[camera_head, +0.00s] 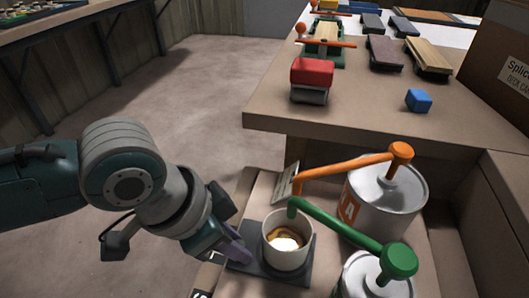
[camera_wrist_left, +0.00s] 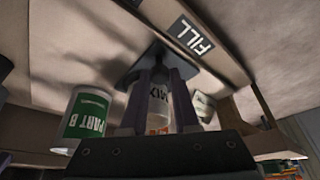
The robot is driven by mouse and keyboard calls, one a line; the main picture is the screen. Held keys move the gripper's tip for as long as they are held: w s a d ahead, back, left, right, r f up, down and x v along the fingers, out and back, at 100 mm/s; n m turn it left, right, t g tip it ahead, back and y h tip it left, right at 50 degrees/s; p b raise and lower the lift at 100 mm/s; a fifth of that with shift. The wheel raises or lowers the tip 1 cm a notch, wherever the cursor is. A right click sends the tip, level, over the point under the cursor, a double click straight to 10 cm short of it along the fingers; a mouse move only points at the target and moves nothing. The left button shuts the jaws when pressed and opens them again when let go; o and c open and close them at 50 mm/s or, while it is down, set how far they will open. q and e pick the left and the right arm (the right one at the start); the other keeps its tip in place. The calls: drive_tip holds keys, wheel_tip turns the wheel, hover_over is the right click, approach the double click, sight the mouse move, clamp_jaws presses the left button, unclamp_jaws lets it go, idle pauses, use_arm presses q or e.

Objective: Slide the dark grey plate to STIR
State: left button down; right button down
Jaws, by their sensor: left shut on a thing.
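The dark grey plate (camera_head: 262,270) lies on the bench, with a whitish cup (camera_head: 287,245) standing upright on it. The cup holds tan and white stuff. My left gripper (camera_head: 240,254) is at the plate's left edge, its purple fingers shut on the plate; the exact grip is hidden. In the left wrist view the plate (camera_wrist_left: 141,68) shows beyond the fingers (camera_wrist_left: 158,88), and the cup (camera_wrist_left: 150,105), marked MIX, stands behind them. A FILL label (camera_wrist_left: 190,35) is on the board beside the plate. STIR cannot be read in either view. My right gripper is not in view.
A can with an orange pump (camera_head: 385,200) and one with a green pump (camera_head: 375,280) stand right of the cup; both spouts reach close above it. A higher bench (camera_head: 350,120) behind bears a red-topped block (camera_head: 311,80) and a blue cube (camera_head: 418,100).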

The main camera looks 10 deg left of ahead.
use_arm(q)
drive_tip(key=s+p, duration=0.2)
drive_tip(key=s+r+p, duration=0.1)
drive_tip(key=s+p, duration=0.1)
drive_tip(key=p, duration=0.1)
drive_tip(key=shift+s, duration=0.3)
drive_tip(key=s+p, duration=0.1)
drive_tip(key=s, duration=0.1)
drive_tip(key=s+p, duration=0.2)
drive_tip(key=s, duration=0.1)
drive_tip(key=s+p, duration=0.1)
drive_tip(key=s, duration=0.1)
drive_tip(key=shift+s+a+f, duration=0.2)
drive_tip(key=shift+s+f, duration=0.05)
drive_tip(key=shift+f, duration=0.1)
drive_tip(key=shift+d+f, duration=0.1)
drive_tip(key=c, duration=1.1)
unclamp_jaws()
drive_tip(key=shift+s, duration=0.1)
drive_tip(key=o, duration=0.3)
drive_tip(key=shift+s, duration=0.15)
drive_tip(key=shift+o, duration=0.7)
